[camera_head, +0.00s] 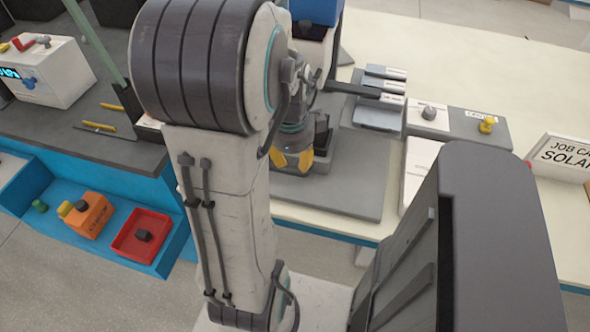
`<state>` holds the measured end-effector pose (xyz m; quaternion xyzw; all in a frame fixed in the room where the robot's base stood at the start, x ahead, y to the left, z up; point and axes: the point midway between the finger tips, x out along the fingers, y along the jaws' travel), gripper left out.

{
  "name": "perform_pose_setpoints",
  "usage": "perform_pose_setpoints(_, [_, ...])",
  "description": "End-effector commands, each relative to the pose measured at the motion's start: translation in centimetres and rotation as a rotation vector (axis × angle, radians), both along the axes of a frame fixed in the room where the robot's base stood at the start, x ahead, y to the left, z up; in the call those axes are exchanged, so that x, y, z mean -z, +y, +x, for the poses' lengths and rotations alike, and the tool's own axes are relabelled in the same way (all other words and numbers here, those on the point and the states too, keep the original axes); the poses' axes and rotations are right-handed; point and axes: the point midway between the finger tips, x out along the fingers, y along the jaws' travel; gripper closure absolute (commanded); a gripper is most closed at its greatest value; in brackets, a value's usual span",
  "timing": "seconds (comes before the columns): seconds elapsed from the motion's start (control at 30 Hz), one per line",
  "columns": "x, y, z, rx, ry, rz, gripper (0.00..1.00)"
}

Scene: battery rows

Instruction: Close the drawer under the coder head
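A blue drawer (176,243) stands pulled out below the dark bench at the left. It holds a red tray (140,238) with a small dark piece, an orange box (88,214) and a small green piece. I cannot tell for certain which part is the coder head. My gripper (291,160), with yellow parts at its end, shows behind my upright arm, over or near a grey mat at the middle. It is to the right of the drawer and apart from it. My arm hides part of it, and its finger opening is unclear.
A white device (52,72) with a blue display sits on the dark bench (120,148), near a slanted green post. A pale table (470,50) at the right bears grey blocks and a job sign (562,158). Grey floor shows below the drawer.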

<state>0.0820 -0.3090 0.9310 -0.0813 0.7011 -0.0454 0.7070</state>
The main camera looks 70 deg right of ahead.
Motion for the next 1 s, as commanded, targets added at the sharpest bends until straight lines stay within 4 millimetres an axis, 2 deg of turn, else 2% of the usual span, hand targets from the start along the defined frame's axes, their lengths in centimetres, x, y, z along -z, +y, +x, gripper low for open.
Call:
perform_pose_setpoints(0.17, [0.8, -0.3, 0.0, 0.033, -0.006, -0.001, 0.69])
perform_pose_setpoints(0.7, [6.2, -1.2, 0.0, 0.031, -0.006, -0.002, 0.69])
perform_pose_setpoints(1.0, [7.1, -1.4, 0.1, 0.031, -0.006, -0.004, 0.69])
